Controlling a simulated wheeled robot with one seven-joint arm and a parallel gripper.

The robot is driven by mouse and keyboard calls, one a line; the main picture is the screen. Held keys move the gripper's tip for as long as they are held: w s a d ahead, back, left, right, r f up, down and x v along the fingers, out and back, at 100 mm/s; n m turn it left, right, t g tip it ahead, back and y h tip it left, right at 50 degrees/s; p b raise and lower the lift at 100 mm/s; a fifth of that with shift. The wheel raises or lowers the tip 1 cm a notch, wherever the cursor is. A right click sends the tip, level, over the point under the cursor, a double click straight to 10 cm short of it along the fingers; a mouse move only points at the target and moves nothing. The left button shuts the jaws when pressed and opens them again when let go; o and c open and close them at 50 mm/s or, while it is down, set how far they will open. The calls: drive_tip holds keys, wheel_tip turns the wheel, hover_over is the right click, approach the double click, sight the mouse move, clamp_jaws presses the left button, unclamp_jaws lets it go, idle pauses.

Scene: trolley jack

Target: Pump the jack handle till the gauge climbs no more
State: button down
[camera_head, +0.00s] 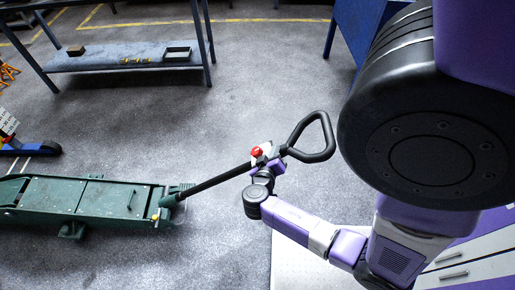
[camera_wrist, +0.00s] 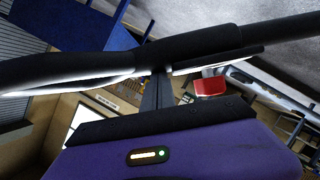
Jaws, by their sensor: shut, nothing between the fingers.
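The green trolley jack (camera_head: 95,200) lies on the floor at the left. Its black handle (camera_head: 215,178) slopes up to the right and ends in a loop grip (camera_head: 318,152). A red knob (camera_head: 256,151) sits on the handle near the loop. My gripper (camera_head: 266,160) is at the handle just below the loop, with the fingers partly hidden there. In the wrist view the black handle (camera_wrist: 190,45) crosses just beyond my shut fingers (camera_wrist: 157,88), not between them; I cannot tell if they touch. The red knob shows at their right. I cannot make out a gauge clearly.
A blue-grey workbench (camera_head: 135,60) with a lower shelf stands at the back left. A blue cabinet (camera_head: 350,30) is at the back right. A blue piece of equipment (camera_head: 30,149) is at the left edge. The floor between jack and bench is clear.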

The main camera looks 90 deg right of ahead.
drive_tip(key=s+f+b, duration=1.1)
drive_tip(key=f+b, duration=0.2)
drive_tip(key=f, duration=0.3)
drive_tip(key=shift+s+d+m+t, duration=0.25)
drive_tip(key=shift+d+m+t, duration=0.05)
drive_tip(key=shift+d+m, duration=0.1)
